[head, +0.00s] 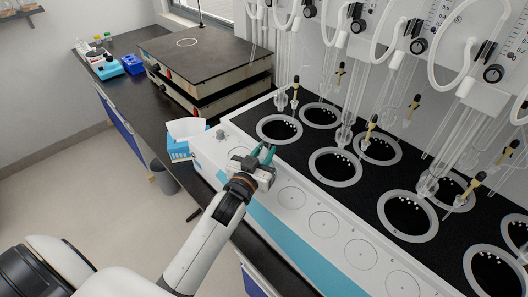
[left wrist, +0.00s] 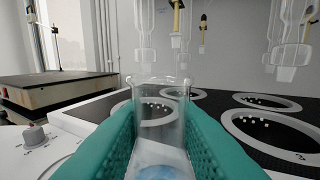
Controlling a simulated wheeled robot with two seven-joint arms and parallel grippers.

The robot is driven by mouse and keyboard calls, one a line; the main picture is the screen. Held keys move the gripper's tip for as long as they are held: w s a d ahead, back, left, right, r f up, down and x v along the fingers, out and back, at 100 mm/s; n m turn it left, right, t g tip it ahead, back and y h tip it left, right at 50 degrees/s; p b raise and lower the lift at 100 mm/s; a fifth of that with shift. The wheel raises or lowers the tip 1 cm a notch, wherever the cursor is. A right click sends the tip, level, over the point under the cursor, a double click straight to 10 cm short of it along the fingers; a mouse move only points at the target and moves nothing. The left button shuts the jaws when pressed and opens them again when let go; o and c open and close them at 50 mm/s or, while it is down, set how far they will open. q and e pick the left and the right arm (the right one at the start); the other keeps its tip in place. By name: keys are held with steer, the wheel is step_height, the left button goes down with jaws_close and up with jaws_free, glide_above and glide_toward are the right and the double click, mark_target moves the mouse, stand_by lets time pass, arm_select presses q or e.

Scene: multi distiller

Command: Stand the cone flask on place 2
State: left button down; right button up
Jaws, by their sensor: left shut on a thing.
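My left gripper (head: 264,154) has teal fingers and is over the front left edge of the multi distiller (head: 262,193). In the left wrist view the fingers are shut on a clear glass vessel, the cone flask (left wrist: 160,100). It looks upright, with its rim facing up and something bluish showing low in it. Its lower part is hidden between the fingers. Beyond it are ringed heating places in the black top, including one at the near left (head: 279,129) and one further right (head: 335,167). I cannot read which is place 2. My right gripper is not in view.
Glass tubes with yellow-tipped parts (head: 371,125) hang above the places. A tissue box (head: 186,138) stands left of the distiller. A flat-topped hot plate (head: 205,55) is behind it. A knob (left wrist: 36,136) sits at the distiller's left end.

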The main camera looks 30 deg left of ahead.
arm_select(q)
steer(key=c, duration=1.6)
jaws_free()
steer(key=shift+f, duration=0.1)
steer(key=o, duration=0.5)
steer(key=shift+c, duration=0.2)
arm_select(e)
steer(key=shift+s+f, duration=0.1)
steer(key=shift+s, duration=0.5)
arm_select(q)
steer(key=s+b, duration=0.2)
steer(key=s, duration=1)
steer(key=shift+d+b, duration=0.35)
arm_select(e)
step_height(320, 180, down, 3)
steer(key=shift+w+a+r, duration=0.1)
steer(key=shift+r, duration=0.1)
